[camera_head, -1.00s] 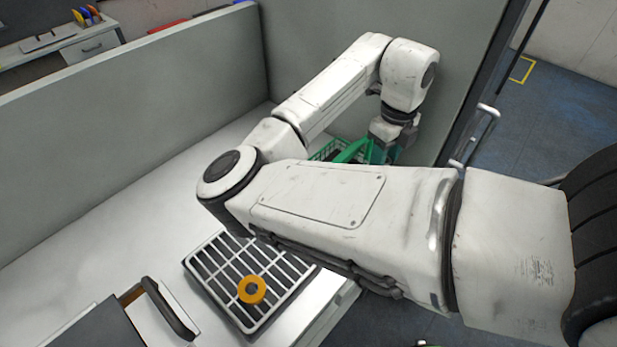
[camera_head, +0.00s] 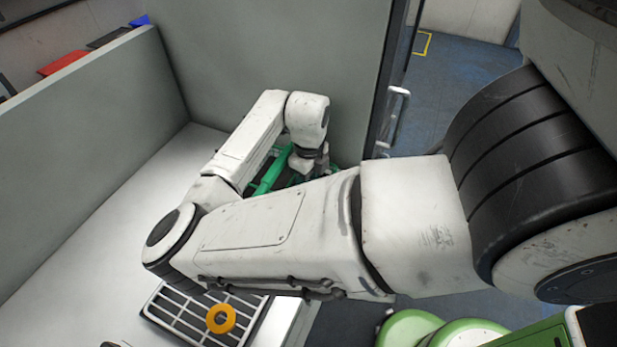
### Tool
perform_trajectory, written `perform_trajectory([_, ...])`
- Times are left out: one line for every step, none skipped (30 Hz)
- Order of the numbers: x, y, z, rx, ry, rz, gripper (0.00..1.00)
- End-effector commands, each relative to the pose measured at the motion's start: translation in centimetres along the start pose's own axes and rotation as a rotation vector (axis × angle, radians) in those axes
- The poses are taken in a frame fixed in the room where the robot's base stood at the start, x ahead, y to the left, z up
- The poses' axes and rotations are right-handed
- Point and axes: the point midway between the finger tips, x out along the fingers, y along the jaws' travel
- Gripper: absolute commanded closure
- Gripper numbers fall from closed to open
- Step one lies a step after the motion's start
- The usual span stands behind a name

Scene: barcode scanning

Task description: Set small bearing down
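An orange ring (camera_head: 230,325) lies on a white barred rack (camera_head: 179,320) at the bottom of the view. I cannot tell whether this ring is the small bearing. No other bearing shows clearly. My gripper (camera_head: 316,168) hangs at the far end of the table, at the green basket (camera_head: 270,178). Its fingers are small and partly hidden by my arm and the basket, so I cannot tell whether they are open, shut or holding anything.
The white table (camera_head: 95,245) is bare to the left of my arm. Grey partition walls (camera_head: 75,145) stand along its left and far sides. A metal handle (camera_head: 397,115) is beyond the basket on the right. My forearm covers much of the table's right side.

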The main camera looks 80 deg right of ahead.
Motion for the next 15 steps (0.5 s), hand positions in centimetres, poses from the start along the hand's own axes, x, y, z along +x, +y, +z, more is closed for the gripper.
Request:
perform_trajectory([-0.01,-0.01,0.02,0.0,0.0,-0.001,0.9])
perform_trajectory([-0.02,-0.01,0.03,0.0,-0.001,-0.001,0.9])
perform_trajectory([-0.02,-0.01,0.03,0.0,-0.001,-0.001,0.9])
perform_trajectory([-0.03,-0.01,0.03,0.0,-0.001,-0.001,0.9])
perform_trajectory([-0.03,-0.01,0.02,0.0,-0.001,-0.001,0.9])
perform_trajectory([0.02,-0.01,0.03,0.0,-0.001,-0.001,0.9])
perform_trajectory([0.1,-0.01,0.02,0.0,-0.001,-0.001,0.9])
perform_trajectory([0.21,-0.01,0.02,0.0,0.0,-0.001,0.9])
perform_trajectory([0.35,-0.01,0.02,0.0,0.0,-0.001,0.9])
perform_trajectory([0.33,-0.01,0.02,0.0,0.0,-0.001,0.58])
perform_trajectory([0.25,-0.01,0.02,0.0,-0.001,-0.001,0.55])
perform_trajectory([0.24,-0.01,0.02,0.0,-0.001,-0.001,0.51])
perform_trajectory([0.24,-0.01,0.02,0.0,-0.001,-0.001,0.49])
perform_trajectory([0.24,-0.01,0.02,0.0,-0.001,-0.001,0.46])
perform_trajectory([0.23,-0.01,0.02,0.0,-0.001,-0.001,0.42])
